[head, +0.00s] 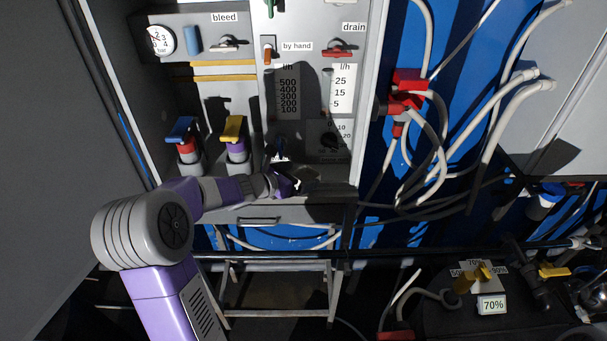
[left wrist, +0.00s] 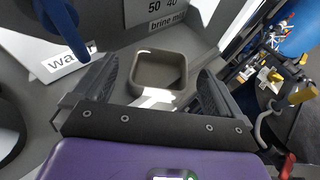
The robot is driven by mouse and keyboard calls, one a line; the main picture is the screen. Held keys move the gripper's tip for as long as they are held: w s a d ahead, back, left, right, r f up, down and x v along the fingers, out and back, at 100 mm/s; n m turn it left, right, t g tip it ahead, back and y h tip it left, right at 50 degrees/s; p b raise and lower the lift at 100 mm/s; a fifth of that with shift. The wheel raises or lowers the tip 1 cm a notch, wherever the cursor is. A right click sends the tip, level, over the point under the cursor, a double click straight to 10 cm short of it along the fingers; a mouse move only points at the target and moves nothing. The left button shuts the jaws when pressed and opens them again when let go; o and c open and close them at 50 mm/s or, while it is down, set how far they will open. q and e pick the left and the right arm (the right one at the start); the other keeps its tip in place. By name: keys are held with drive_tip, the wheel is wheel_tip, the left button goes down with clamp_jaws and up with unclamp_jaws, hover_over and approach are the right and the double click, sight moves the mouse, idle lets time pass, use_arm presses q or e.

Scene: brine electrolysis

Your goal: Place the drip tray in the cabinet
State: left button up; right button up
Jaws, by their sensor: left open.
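The drip tray (left wrist: 160,56) is a small grey-beige square tray with rounded corners, seen in the left wrist view on a grey surface. My left gripper (left wrist: 156,82) is open, with one dark finger on either side of the tray in that picture; contact cannot be made out. In the head view my left gripper (head: 298,184) is low in front of the cabinet (head: 368,90), by its lower ledge, and the tray cannot be told clearly there. The cabinet is a tall grey housing with an open front and a valve panel. My right gripper is not in view.
Blue-red (head: 186,146) and yellow-purple (head: 235,138) valves stand inside the cabinet, left of my left gripper. A red fitting (head: 405,92) with white hoses hangs to the right.

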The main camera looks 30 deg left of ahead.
use_arm(q)
drive_tip(key=v, duration=0.9)
drive_tip(key=shift+s, duration=0.1)
